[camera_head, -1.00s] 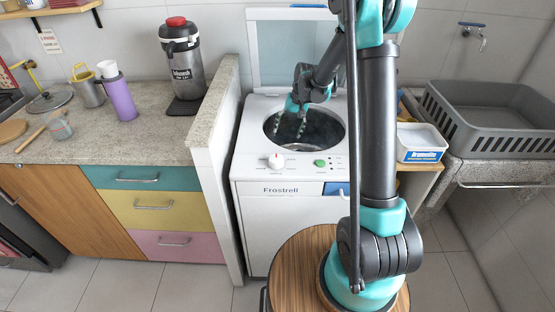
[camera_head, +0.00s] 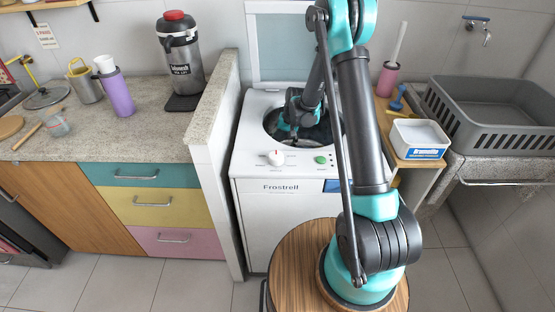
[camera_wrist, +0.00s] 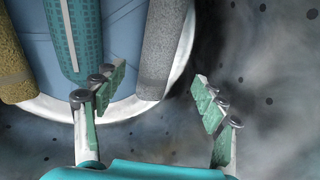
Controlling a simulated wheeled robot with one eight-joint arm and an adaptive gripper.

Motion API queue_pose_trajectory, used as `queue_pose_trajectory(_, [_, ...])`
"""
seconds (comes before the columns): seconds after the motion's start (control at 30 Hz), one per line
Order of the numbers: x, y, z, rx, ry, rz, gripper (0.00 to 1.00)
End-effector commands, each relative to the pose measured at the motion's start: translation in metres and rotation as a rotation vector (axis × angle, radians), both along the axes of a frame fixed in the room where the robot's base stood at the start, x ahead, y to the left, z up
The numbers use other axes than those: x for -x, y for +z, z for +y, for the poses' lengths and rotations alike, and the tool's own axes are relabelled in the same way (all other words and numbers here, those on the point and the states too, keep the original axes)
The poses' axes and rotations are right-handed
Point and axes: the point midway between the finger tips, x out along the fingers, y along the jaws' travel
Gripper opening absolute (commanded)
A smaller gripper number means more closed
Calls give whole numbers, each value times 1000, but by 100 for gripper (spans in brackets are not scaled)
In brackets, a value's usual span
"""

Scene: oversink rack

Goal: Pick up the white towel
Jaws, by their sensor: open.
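My gripper (camera_wrist: 157,82) is inside the washing machine drum, its two green-padded fingers spread apart with nothing between them. In the wrist view, a rough pale grey roll (camera_wrist: 163,45) lies on the drum floor, ahead of the gap between the fingers. I cannot tell whether it is the white towel; no clearly white towel shows. A teal patterned roll (camera_wrist: 75,35) lies left of it, ahead of the left finger. A tan rough roll (camera_wrist: 12,55) is at the far left. In the head view, the drum's contents are hidden by the arm and the machine's opening.
The white washing machine (camera_head: 280,205) has its lid (camera_head: 272,50) raised. The drum wall (camera_wrist: 270,75) closes in on the right in the wrist view. A stone-topped partition (camera_head: 214,110) stands left. A wooden shelf with a white box (camera_head: 418,135) and a grey basket (camera_head: 490,125) are right.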

Motion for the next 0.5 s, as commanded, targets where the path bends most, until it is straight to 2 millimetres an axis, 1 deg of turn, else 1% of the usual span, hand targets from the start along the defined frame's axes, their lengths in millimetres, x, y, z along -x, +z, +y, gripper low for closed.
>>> queue_pose_trajectory(0.17, [0,-14,2,0,0,0,71])
queue_pose_trajectory(0.33, [1,-39,6,0,1,0,71])
queue_pose_trajectory(0.5, [0,-51,9,0,0,0,71])
